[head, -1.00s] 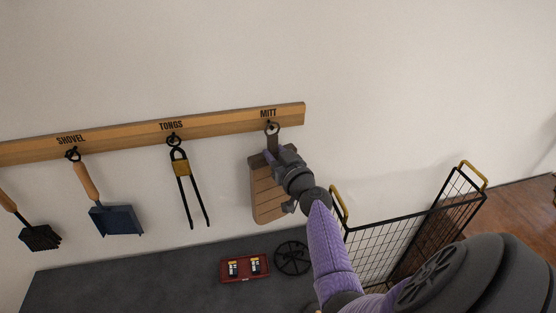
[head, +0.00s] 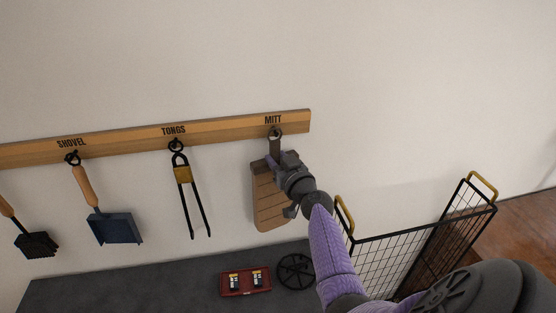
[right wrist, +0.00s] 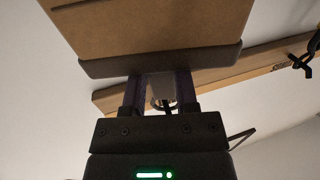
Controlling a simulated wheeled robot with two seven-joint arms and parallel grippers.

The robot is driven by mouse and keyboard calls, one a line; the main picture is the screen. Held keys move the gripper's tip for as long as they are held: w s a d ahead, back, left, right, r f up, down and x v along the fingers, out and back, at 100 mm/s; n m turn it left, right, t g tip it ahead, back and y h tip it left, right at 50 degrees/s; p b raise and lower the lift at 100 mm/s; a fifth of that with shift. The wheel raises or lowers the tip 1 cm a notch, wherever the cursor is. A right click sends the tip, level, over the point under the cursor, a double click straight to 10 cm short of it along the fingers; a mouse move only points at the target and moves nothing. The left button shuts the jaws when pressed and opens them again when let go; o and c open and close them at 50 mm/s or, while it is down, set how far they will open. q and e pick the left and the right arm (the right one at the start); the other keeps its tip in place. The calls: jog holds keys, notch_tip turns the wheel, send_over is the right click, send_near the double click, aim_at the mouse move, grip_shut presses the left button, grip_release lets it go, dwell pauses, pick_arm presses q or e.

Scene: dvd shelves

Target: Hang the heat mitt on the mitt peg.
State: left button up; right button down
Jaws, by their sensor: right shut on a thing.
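The heat mitt (head: 268,205) is tan-brown with quilted lines and hangs down against the wall under the MITT label. My right gripper (head: 276,160) is shut on its dark strap, just below the mitt peg (head: 276,132). The strap's ring end is at the peg; I cannot tell whether it is around the peg or only in front of it. In the right wrist view the mitt (right wrist: 150,30) fills the top, the strap passes between the fingers (right wrist: 160,92), and a dark hook shape shows behind. My left gripper is out of view.
The wooden rail (head: 225,131) also holds the tongs (head: 184,175), the shovel (head: 113,226) and a brush (head: 37,244). Below are a dark surface (head: 130,290), a red tray (head: 245,281) and a round black grate (head: 296,271). A black wire basket (head: 400,255) stands at right.

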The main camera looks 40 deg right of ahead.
jog(key=c, duration=0.8)
grip_release()
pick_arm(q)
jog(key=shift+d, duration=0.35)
pick_arm(e)
jog(key=o, duration=0.5)
